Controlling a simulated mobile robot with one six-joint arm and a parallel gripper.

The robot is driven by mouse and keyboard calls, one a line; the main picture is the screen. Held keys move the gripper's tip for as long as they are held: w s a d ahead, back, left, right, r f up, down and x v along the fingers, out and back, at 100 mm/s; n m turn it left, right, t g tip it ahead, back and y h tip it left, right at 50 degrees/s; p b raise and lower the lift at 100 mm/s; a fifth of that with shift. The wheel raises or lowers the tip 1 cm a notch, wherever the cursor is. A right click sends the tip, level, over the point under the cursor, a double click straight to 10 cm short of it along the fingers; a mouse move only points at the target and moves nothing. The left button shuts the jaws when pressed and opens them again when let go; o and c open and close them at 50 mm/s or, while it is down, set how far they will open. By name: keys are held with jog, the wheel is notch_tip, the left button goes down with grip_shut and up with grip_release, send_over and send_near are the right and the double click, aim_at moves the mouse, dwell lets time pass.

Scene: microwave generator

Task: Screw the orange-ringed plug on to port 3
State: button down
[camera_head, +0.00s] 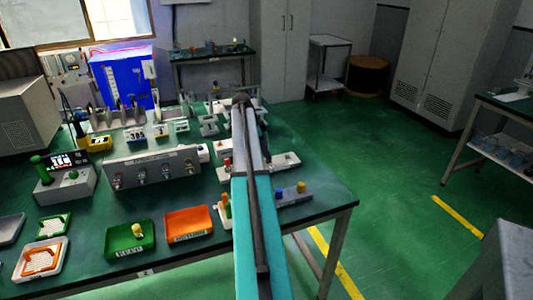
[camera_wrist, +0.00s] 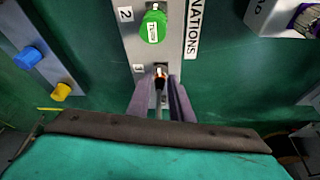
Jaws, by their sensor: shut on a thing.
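My gripper (camera_wrist: 160,92) points at a light grey panel (camera_wrist: 133,45) in the wrist view, its two fingers either side of a small dark plug (camera_wrist: 160,76) with an orange band. It is shut on this plug, and a thin grey stem runs back between the fingers. The plug is at the spot beside the label "3" (camera_wrist: 138,68); port 3 itself is hidden behind it. I cannot tell whether the plug is seated or threaded. A green labelled cap (camera_wrist: 153,26) sits beside the label "2". In the head view my arm hides the gripper and plug.
Blue (camera_wrist: 27,57) and yellow (camera_wrist: 61,91) knobs stand left in the wrist view. In the head view, the green table (camera_head: 100,210) carries a connector box (camera_head: 150,168), a green tray (camera_head: 128,240) and an orange tray (camera_head: 188,222).

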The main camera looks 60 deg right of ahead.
jog(key=shift+s+d+m+g+y, duration=0.2)
jog(key=shift+m+g+y, duration=0.15)
jog(key=shift+m, duration=0.65)
jog(key=c, duration=1.6)
grip_release()
jog(key=shift+o, duration=0.2)
jog(key=shift+w+a, duration=0.1)
jog(key=shift+r, duration=0.1)
jog(key=shift+w+a+r, duration=0.1)
jog(key=shift+w+r, duration=0.2)
jog(key=shift+r, duration=0.15)
jog(key=b+v, duration=0.1)
jog(key=v, duration=1.1)
jog(key=shift+r+b, duration=0.3)
jog(key=shift+a, duration=0.1)
